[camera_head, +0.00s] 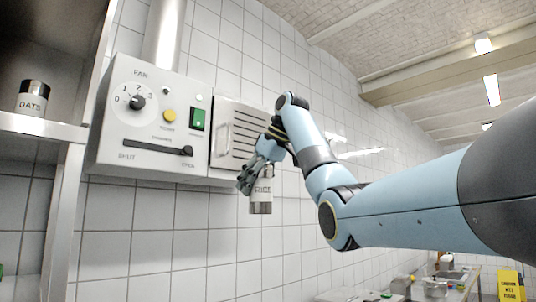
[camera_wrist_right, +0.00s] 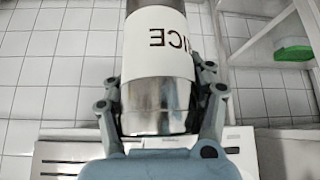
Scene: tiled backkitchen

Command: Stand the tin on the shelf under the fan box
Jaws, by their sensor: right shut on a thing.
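A white tin labelled RICE (camera_head: 262,190), with a metal band at its bottom, hangs upright in the air in the head view, below and in front of the vent panel. My right gripper (camera_head: 249,182) is shut on it near its upper part. In the wrist view the tin (camera_wrist_right: 160,45) lies between the two fingers of my right gripper (camera_wrist_right: 162,98), its label upside down. The grey fan box (camera_head: 150,115), with a dial, buttons and a slider, is on the tiled wall to the left. I cannot make out a shelf directly beneath it. My left gripper is not in view.
A shelf unit (camera_head: 45,126) at the far left carries an OATS tin (camera_head: 33,98). A slatted vent panel (camera_head: 238,132) adjoins the fan box. In the wrist view a green thing (camera_wrist_right: 293,49) sits on white framing. A counter with small items (camera_head: 430,288) is low at the right.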

